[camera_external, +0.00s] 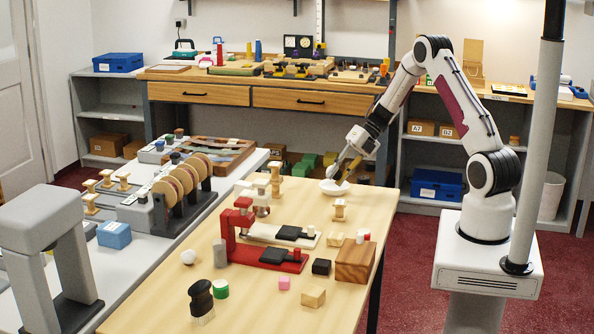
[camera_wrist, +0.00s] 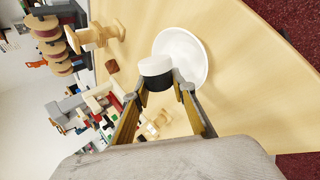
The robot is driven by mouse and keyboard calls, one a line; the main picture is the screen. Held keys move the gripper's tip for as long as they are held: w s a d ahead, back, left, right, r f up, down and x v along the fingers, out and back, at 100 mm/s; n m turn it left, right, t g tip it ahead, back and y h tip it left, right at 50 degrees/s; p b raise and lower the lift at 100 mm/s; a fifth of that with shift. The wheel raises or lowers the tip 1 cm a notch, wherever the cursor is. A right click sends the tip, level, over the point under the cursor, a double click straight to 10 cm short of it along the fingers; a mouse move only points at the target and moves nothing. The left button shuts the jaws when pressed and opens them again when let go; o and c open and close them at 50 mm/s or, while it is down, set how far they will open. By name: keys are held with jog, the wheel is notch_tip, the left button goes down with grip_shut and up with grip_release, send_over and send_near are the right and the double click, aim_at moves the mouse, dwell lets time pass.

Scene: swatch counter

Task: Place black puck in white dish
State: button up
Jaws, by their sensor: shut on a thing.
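The black puck (camera_wrist: 158,83) has a dark side and a white face. In the wrist view it sits between the two fingertips of my gripper (camera_external: 340,178), which is shut on it. The white dish (camera_wrist: 188,52) is round and shallow, and in that view the puck overlaps its left side. In the external view the dish (camera_external: 333,188) stands near the far right of the wooden table, with my fingertips just above it. My fingers hide the puck there. I cannot tell whether the puck touches the dish.
A wooden spool-shaped piece (camera_external: 339,209) stands just in front of the dish, and a taller one (camera_external: 275,180) stands to its left. A red stand (camera_external: 240,225), a wooden block (camera_external: 355,262) and a green puck (camera_external: 221,289) are nearer. Bare table lies left of the dish.

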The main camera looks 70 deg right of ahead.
jog(key=shift+f, duration=0.65)
jog(key=o, duration=1.3)
jog(key=shift+r, duration=3.5)
